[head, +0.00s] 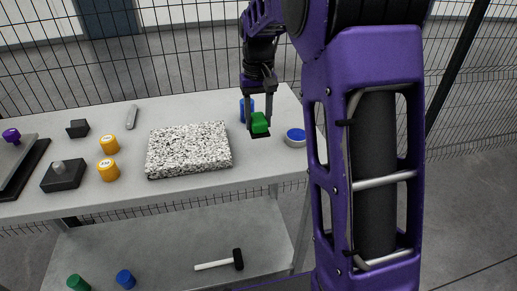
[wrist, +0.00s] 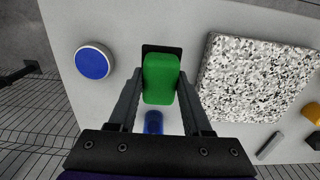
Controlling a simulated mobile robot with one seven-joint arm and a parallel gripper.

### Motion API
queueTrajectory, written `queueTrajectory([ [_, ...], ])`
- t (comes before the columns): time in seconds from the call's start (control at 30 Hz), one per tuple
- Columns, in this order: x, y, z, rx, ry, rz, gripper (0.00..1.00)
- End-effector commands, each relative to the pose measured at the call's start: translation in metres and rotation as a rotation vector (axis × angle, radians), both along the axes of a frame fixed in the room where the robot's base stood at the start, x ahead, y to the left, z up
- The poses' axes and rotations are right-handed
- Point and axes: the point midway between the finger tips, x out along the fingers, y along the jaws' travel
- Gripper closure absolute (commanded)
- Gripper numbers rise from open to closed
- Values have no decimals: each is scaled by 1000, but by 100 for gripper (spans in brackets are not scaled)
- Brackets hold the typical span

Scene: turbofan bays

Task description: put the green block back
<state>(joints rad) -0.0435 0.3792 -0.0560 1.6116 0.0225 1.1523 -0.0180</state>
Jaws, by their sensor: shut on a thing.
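The green block (head: 260,123) is between the fingers of my gripper (head: 258,118), near the right part of the table top. In the wrist view the green block (wrist: 161,78) fills the space between the fingertips of my gripper (wrist: 160,84), which is shut on it. A flat black piece (wrist: 162,48) shows at the block's far end and partly under it. I cannot tell whether the block touches it. In the head view a black patch (head: 259,135) shows just below the block.
A speckled granite slab (head: 189,149) lies left of the gripper. A round blue-topped tin (head: 296,137) is close on the right. A blue cylinder (head: 245,110) stands just behind. Yellow cylinders (head: 108,170) and dark blocks (head: 63,175) are further left. A mallet (head: 222,262) lies on the lower shelf.

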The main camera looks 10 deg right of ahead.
Motion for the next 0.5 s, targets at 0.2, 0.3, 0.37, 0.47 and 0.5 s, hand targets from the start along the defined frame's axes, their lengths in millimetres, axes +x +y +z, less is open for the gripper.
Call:
queueTrajectory([
  [0.2, 0, 0, -25, 0, 0, 0, 100],
  [0.3, -1, 0, -43, 0, 3, 0, 100],
  [0.37, -1, 0, -53, 0, 2, 0, 100],
  [0.47, -1, 0, -66, 0, 1, 0, 100],
  [0.5, 0, 0, -68, 0, 1, 0, 100],
])
